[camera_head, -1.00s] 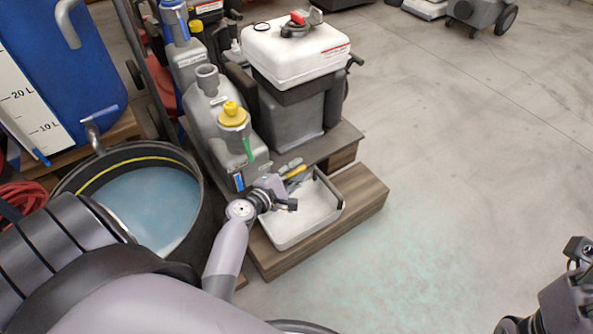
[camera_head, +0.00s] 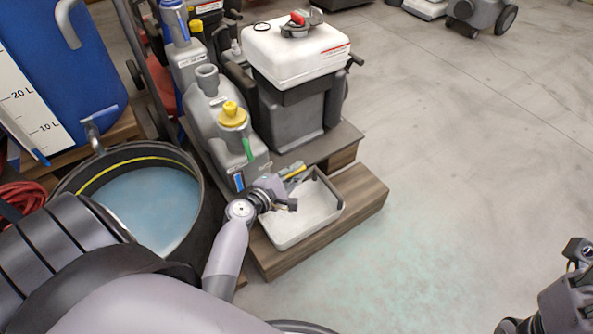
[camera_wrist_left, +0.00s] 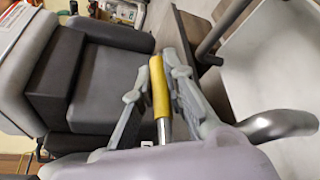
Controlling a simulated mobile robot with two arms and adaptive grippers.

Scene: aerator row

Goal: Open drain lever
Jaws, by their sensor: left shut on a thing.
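The drain lever (camera_wrist_left: 160,88) has a yellow grip on a thin metal rod. In the left wrist view its grip is between the two grey fingers of my left gripper (camera_wrist_left: 163,82), which is shut on it. In the head view a bit of the yellow lever (camera_head: 299,170) shows at the fingers of my left gripper (camera_head: 293,172), above the back corner of a tray (camera_head: 320,212). The lever's base is hidden. Part of my right arm shows at the lower right edge of the head view, far from the lever; its fingers are not clear.
A grey machine with a white tank (camera_head: 297,50) stands behind the lever on a wooden platform (camera_head: 366,200). A grey canister with a yellow cap (camera_head: 233,115) is just left of it. A dark tub of bluish liquid (camera_head: 150,205) stands further left.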

